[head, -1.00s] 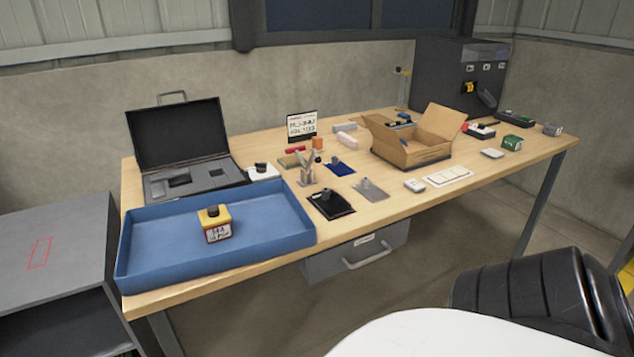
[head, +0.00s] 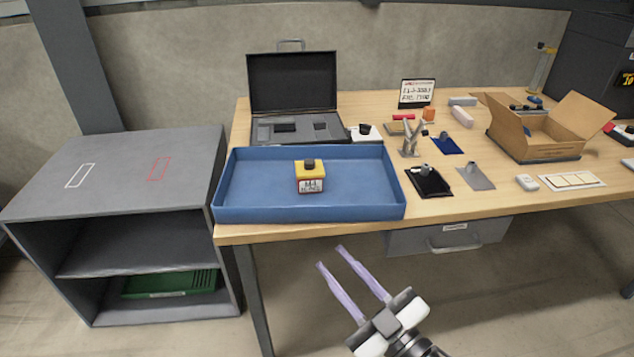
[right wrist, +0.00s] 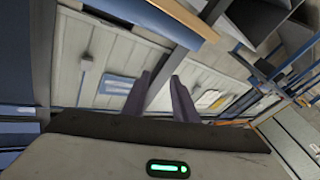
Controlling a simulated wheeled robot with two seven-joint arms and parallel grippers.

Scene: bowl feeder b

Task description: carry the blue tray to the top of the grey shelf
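The blue tray (head: 365,212) lies flat at the left end of the wooden table, its front edge near the table's front edge. The fingers also show in the right wrist view (right wrist: 163,92). My left gripper is not in view.
An open black case (head: 292,85) stands behind the tray. Small tools and dark pads lie to its right, with an open cardboard box (head: 540,148) farther right. A drawer (head: 448,240) hangs under the table. A green crate (head: 172,284) sits inside the shelf.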

